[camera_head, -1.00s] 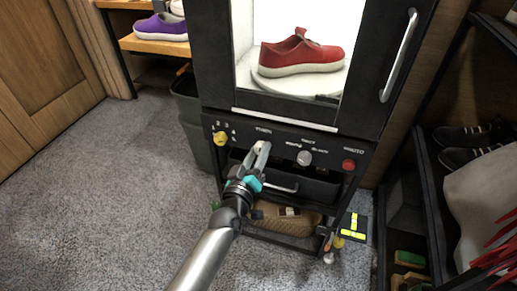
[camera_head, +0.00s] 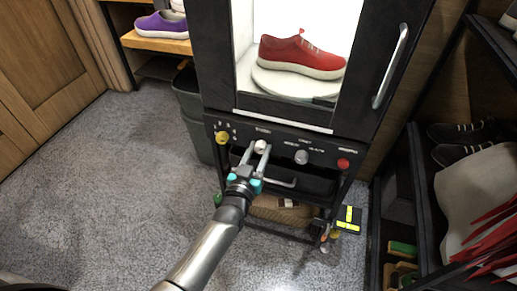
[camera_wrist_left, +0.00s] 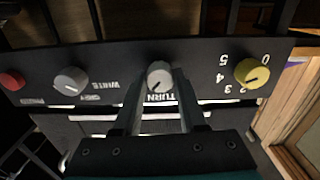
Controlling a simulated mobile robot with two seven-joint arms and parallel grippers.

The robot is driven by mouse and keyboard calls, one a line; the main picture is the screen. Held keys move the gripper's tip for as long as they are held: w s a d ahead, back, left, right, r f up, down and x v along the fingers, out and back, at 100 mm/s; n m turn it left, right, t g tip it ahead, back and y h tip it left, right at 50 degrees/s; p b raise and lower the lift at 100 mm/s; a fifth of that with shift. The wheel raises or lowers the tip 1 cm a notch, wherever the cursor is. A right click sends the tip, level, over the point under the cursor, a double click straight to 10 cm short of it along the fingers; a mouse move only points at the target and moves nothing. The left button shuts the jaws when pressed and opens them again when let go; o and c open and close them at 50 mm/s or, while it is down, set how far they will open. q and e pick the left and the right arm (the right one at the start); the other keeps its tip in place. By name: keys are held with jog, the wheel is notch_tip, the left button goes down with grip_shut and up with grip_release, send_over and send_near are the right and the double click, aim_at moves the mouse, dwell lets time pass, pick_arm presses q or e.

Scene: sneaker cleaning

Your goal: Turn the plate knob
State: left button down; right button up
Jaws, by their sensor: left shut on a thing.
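A pale grey knob labelled TURN (camera_wrist_left: 159,74) is on the black control panel, and its top also shows in the head view (camera_head: 261,146). My left gripper (camera_head: 254,154) reaches up to the panel from below. In the left wrist view my left gripper (camera_wrist_left: 158,86) has one finger on each side of the TURN knob and is shut on it. The fingers hide part of the knob's sides and its label. A red sneaker (camera_head: 302,56) sits on a round white plate (camera_head: 275,82) inside the lit cabinet above. My right gripper is out of view.
A yellow knob (camera_head: 222,137), another grey knob (camera_head: 302,157) and a red knob (camera_head: 343,163) share the panel. A cabinet door handle (camera_head: 391,66) stands at the right. A dark bin (camera_head: 190,110) is left of the cabinet. Shelves with shoes flank it; carpet at front left is clear.

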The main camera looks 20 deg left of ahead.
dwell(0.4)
pick_arm(q)
jog(key=shift+c, duration=2.3)
grip_release()
jog(key=shift+s, duration=0.25)
jog(key=s+p, duration=0.2)
jog(key=s, duration=0.2)
jog(key=shift+s+a, duration=0.1)
jog(key=shift+s, duration=0.3)
jog(key=p, duration=0.3)
send_near(259, 150)
jog(key=shift+s, duration=2.9)
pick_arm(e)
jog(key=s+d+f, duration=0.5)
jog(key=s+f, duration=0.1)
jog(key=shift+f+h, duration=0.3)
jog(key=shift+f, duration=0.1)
pick_arm(q)
jog(key=shift+f, duration=0.1)
